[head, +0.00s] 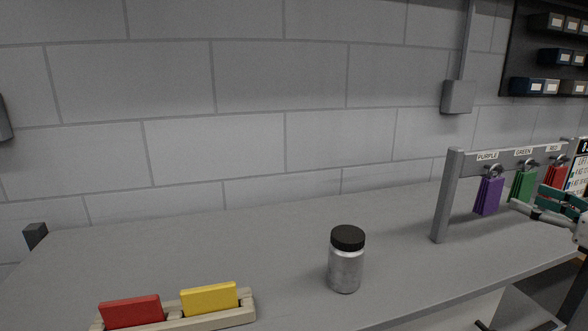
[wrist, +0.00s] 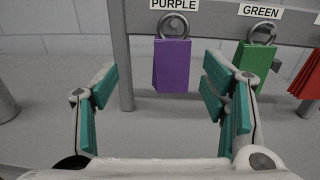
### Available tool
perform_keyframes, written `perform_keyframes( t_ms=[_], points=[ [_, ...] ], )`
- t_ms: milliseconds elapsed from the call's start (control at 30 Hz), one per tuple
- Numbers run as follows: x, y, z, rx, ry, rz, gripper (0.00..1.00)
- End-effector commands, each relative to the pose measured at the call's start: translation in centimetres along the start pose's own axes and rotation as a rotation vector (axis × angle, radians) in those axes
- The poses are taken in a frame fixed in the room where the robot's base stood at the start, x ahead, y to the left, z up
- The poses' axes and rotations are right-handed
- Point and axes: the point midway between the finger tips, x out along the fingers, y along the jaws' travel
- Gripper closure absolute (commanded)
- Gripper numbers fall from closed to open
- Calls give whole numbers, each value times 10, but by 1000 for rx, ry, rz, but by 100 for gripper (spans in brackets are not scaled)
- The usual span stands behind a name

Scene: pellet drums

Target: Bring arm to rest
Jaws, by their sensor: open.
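My gripper (wrist: 163,100) is open in the wrist view, its teal-padded fingers spread wide with nothing between them. It faces the rack, with the purple tag bundle (wrist: 172,66) showing beyond the gap and the green bundle (wrist: 246,68) behind the right finger. In the head view my gripper (head: 556,204) is at the right edge, in front of the rack near the green tags (head: 522,187) and red tags (head: 556,178). The purple tags (head: 488,195) hang on their hook, clear of the fingers. Most of my arm is out of view.
A grey rack post (head: 447,197) stands on the bench (head: 270,260). A metal jar with a black lid (head: 346,262) stands mid-bench. A wooden holder (head: 205,322) carries a red card (head: 131,311) and a yellow card (head: 209,299).

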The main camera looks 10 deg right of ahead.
Motion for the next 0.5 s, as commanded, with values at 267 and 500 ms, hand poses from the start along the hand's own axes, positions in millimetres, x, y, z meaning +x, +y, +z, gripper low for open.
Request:
perform_keyframes(
  t_ms=[267, 500],
  points=[
    [54, 152, 13, -306, 169, 414, 33],
    [32, 309, -1, -857, 304, 913, 33]
  ],
)
